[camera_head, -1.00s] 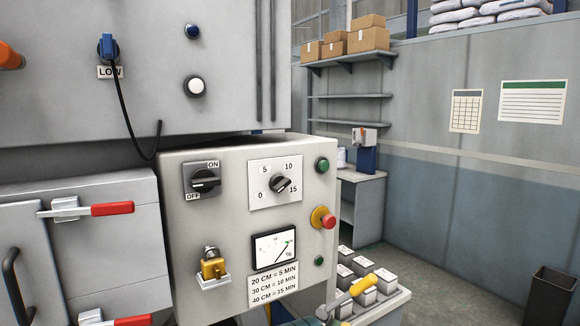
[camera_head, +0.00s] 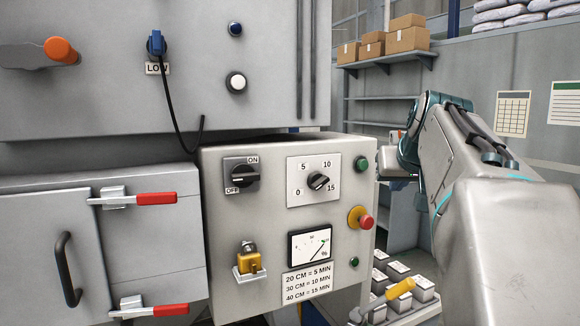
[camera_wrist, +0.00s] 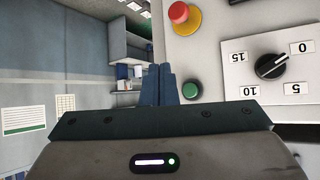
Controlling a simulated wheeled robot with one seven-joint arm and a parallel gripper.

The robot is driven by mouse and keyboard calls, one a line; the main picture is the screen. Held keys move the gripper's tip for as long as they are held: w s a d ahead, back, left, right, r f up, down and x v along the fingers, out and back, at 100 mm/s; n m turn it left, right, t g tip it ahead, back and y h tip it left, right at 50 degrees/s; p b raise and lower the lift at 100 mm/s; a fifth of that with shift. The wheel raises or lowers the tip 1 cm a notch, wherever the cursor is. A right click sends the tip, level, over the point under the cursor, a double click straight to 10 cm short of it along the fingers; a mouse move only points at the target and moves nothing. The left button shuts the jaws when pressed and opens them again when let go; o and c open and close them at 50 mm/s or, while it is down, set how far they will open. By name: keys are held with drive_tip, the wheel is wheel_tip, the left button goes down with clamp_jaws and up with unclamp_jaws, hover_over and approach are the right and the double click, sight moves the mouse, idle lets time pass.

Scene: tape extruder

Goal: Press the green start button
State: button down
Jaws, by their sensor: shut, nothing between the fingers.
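The control box (camera_head: 220,290) faces me, with a green button (camera_head: 361,164) at its upper right, beside the timer dial (camera_head: 318,181). A second, smaller green button (camera_head: 354,262) sits low on the right side, below the red button on a yellow base (camera_head: 367,222). My gripper (camera_wrist: 160,72) is shut and empty in the wrist view. Its fingertips are just left of the upper green button (camera_wrist: 191,90) in that picture, apart from it as far as I can tell. In the head view my arm comes from the right, and the fingertips cannot be made out.
The ON/OFF switch (camera_head: 241,175), a yellow padlock (camera_head: 248,262) and a gauge (camera_head: 310,247) are on the same panel. Red-handled latches (camera_head: 156,198) are at left. Several grey blocks (camera_head: 397,270) stand at lower right. Shelves with boxes (camera_head: 407,36) are behind.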

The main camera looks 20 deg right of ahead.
drive_tip(key=shift+d+r, duration=0.7)
drive_tip(key=shift+r, duration=0.2)
drive_tip(key=p, duration=0.4)
approach(367, 169)
drive_tip(key=shift+w+d+f, duration=0.35)
drive_tip(key=shift+w+f, duration=0.15)
drive_tip(key=shift+f, duration=0.2)
drive_tip(key=shift+w+d+f, duration=0.35)
drive_tip(key=shift+w+f, duration=0.1)
drive_tip(key=shift+f, duration=0.3)
drive_tip(key=shift+w+d+f, duration=0.35)
drive_tip(key=shift+w+f, duration=0.15)
drive_tip(key=shift+f, duration=0.2)
drive_tip(key=shift+w, duration=0.15)
drive_tip(key=shift+w, duration=0.3)
drive_tip(key=shift+w+a+p, duration=0.15)
drive_tip(key=shift+w+p, duration=0.15)
drive_tip(key=shift+w, duration=0.15)
idle(0.6)
drive_tip(key=shift+s+b, duration=0.5)
drive_tip(key=shift+s, duration=0.4)
